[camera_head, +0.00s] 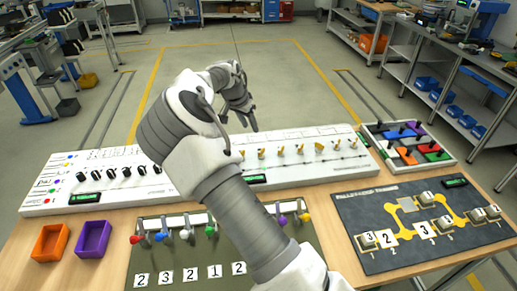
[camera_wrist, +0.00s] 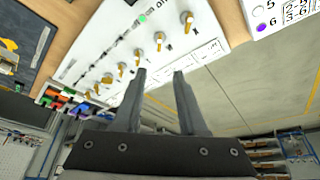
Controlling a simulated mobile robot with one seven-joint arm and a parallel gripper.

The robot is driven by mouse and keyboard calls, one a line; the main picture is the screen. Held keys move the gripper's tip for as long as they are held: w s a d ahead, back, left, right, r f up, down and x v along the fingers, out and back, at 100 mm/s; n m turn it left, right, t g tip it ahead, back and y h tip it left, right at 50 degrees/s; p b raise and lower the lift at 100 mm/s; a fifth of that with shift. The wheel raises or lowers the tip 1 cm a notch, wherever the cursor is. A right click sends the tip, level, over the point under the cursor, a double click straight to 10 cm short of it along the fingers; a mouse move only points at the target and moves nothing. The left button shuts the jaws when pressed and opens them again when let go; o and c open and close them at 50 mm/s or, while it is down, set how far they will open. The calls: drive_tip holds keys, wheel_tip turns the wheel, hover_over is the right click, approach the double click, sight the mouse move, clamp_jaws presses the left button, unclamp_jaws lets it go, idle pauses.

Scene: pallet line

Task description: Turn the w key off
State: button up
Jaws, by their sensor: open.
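In the wrist view the keys show as gold knobs, the nearest ones (camera_wrist: 159,40) above my fingertips. Letters by the keys are too small to read, so I cannot tell which is the w key. "on" and "off" print shows near the upper key (camera_wrist: 187,18). My gripper (camera_head: 241,126) is above and behind the left end of the key row. It is open and empty, with a gap between its fingertips (camera_wrist: 160,72).
Orange (camera_head: 50,242) and purple (camera_head: 93,239) trays sit at front left. A numbered board with coloured knobs (camera_head: 160,262) lies in front, partly hidden by my arm. A dark pallet board (camera_head: 390,255) and coloured switch box (camera_head: 410,148) are at right.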

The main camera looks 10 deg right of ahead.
sight(261, 150)
drive_tip(key=p+x, duration=0.2)
drive_tip(key=x, duration=1.5)
drive_tip(key=shift+c, duration=0.2)
clamp_jaws()
